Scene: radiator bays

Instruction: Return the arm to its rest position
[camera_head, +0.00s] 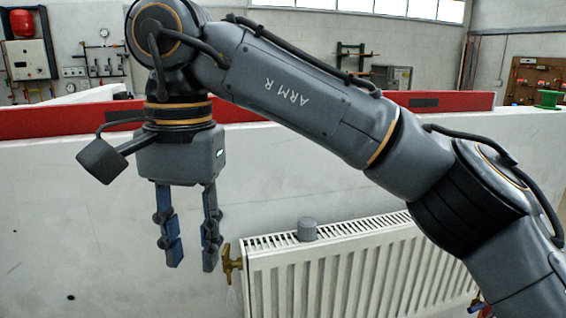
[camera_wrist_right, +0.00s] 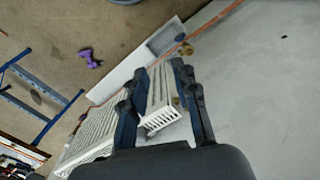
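My right arm comes in from the right in the head view and reaches across the picture. Its right gripper (camera_head: 191,263) hangs fingers-down in front of the pale wall, left of the radiator's brass valve (camera_head: 231,263). The two fingers stand apart with nothing between them. In the right wrist view the gripper (camera_wrist_right: 158,70) also shows spread fingers, with part of a white radiator visible in the gap beyond them. My left gripper is in neither view.
A white radiator (camera_head: 345,275) is by the low wall (camera_head: 60,215), with a grey cylindrical piece (camera_head: 307,229) on top. The wrist view shows a purple object (camera_wrist_right: 89,58) and a blue frame (camera_wrist_right: 32,107) on the floor.

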